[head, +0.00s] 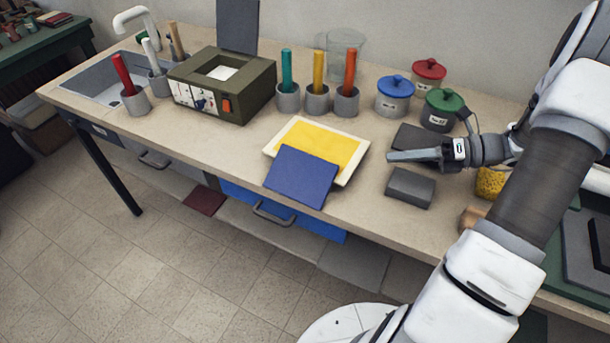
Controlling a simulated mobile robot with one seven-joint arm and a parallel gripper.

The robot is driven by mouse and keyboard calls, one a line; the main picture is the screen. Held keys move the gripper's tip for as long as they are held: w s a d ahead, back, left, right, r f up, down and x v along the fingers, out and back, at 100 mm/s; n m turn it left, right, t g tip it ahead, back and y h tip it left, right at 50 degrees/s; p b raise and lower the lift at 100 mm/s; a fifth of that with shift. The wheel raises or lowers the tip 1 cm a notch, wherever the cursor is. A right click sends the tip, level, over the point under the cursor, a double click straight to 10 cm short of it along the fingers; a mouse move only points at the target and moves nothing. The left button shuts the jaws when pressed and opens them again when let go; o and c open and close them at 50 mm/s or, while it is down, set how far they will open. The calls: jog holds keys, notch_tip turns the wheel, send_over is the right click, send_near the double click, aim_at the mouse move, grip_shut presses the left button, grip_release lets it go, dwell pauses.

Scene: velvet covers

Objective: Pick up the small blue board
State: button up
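The small blue board (301,176) is a flat dark-blue rectangle. It lies tilted over the near edge of a cream tray with a yellow surface (322,142) at the front middle of the worktable. Its near corner reaches about the table's front edge. My gripper (392,155) is to the right of the board and tray, clearly apart from the board, pointing left. It is seen from the side, so the gap between its fingers does not show. Nothing is seen held in it.
A grey block (410,187) sits below my gripper, with a dark flat piece (416,138) behind it. Lidded pots, including a blue-lidded pot (394,97), stand behind. Cups with coloured sticks and a green box (222,84) stand behind the tray. An open blue drawer (280,214) sticks out below.

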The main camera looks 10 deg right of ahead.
jog(key=shift+w+d+f+m+t, duration=0.15)
jog(key=shift+d+f+m+t, duration=0.25)
jog(key=shift+d+m+t, duration=0.15)
jog(key=b, duration=0.2)
send_near(324, 161)
jog(key=x, duration=0.4)
jog(key=shift+w+a+f, duration=0.2)
jog(key=shift+w+f, duration=0.05)
jog(key=shift+w, duration=0.25)
jog(key=shift+b+x, duration=0.5)
jog(key=shift+x, duration=2.05)
jog(key=shift+s+a, duration=0.15)
jog(key=shift+s, duration=0.05)
grip_shut()
jog(key=shift+g, duration=0.25)
